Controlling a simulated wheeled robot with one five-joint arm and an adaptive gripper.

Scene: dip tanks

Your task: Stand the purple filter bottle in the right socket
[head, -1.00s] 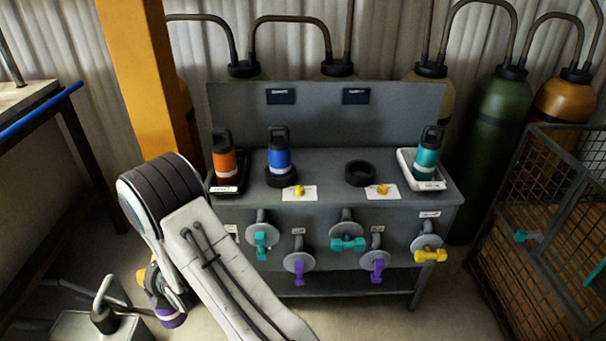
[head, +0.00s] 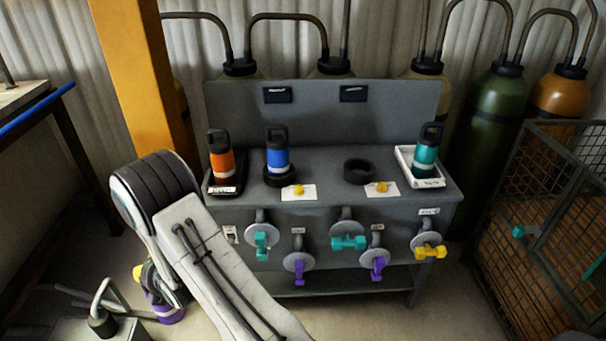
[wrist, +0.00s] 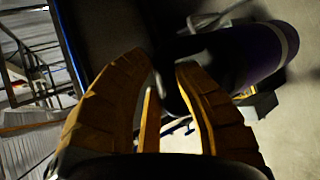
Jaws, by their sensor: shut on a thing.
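The purple filter bottle (head: 171,315) hangs low at the left, beyond my arm, and is partly hidden by it. In the wrist view the dark purple bottle (wrist: 252,52) has a pale band. My gripper (head: 145,275), with yellow fingers, is shut on it; in the wrist view the fingers (wrist: 168,72) close around its dark top end. The right socket (head: 360,171), a black ring on the grey bench (head: 325,162), is empty. A blue bottle (head: 278,158) stands upright in the left socket (head: 279,179).
An orange bottle (head: 221,161) stands in a black tray at the bench's left; a teal bottle (head: 426,153) stands in a white tray (head: 405,165) at its right. Valve handles (head: 348,242) stick out in front. A wire cage (head: 545,215) stands right, a yellow post (head: 140,80) left.

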